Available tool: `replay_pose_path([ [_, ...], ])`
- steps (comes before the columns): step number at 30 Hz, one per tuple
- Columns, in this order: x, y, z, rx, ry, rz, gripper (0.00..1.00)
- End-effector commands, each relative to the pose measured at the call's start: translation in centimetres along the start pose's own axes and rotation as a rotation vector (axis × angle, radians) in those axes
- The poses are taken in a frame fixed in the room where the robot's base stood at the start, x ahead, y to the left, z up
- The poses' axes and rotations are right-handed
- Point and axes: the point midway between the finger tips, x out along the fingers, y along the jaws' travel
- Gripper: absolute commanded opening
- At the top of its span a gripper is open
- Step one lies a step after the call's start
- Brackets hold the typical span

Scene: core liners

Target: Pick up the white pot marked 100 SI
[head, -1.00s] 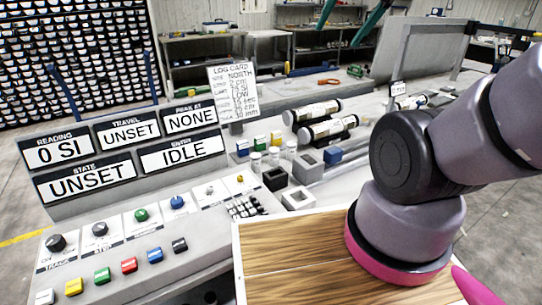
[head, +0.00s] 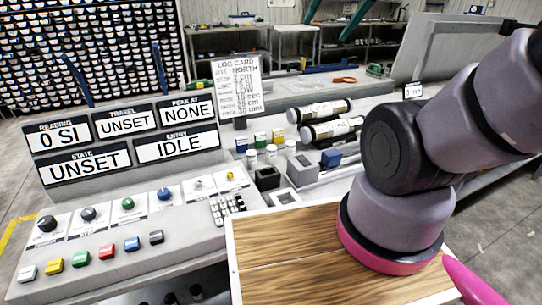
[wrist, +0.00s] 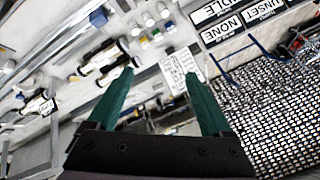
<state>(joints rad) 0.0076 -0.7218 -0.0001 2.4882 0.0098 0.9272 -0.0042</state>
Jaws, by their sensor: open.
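Several small white pots stand in a row on the bench, left of the core cylinders. In the head view they are a left pot (head: 251,159), a middle pot (head: 271,154) and a right pot (head: 290,148). Their markings are too small to read, so I cannot tell which is 100 SI. They also show near the top of the wrist view, with one white pot (wrist: 148,19) among them. My gripper (wrist: 159,73) is open and empty, its two green fingers apart. In the head view its green fingers (head: 325,30) hang at the top, well above and beyond the pots.
Coloured blocks (head: 259,138) stand behind the pots; a dark block (head: 267,178) and a grey holder (head: 302,170) stand in front. Core cylinders (head: 319,111) lie to the right. A log card (head: 237,88) stands behind, and a control panel (head: 130,215) fills the left.

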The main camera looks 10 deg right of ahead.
Motion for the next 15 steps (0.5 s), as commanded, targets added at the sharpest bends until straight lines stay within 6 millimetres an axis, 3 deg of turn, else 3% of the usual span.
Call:
replay_pose_path([
  [8, 1.6, -0.3, -0.6, 0.052, -0.065, 0.005, 0.84],
  [15, 4.1, -0.6, -1.6, 0.137, -0.162, 0.010, 0.84],
])
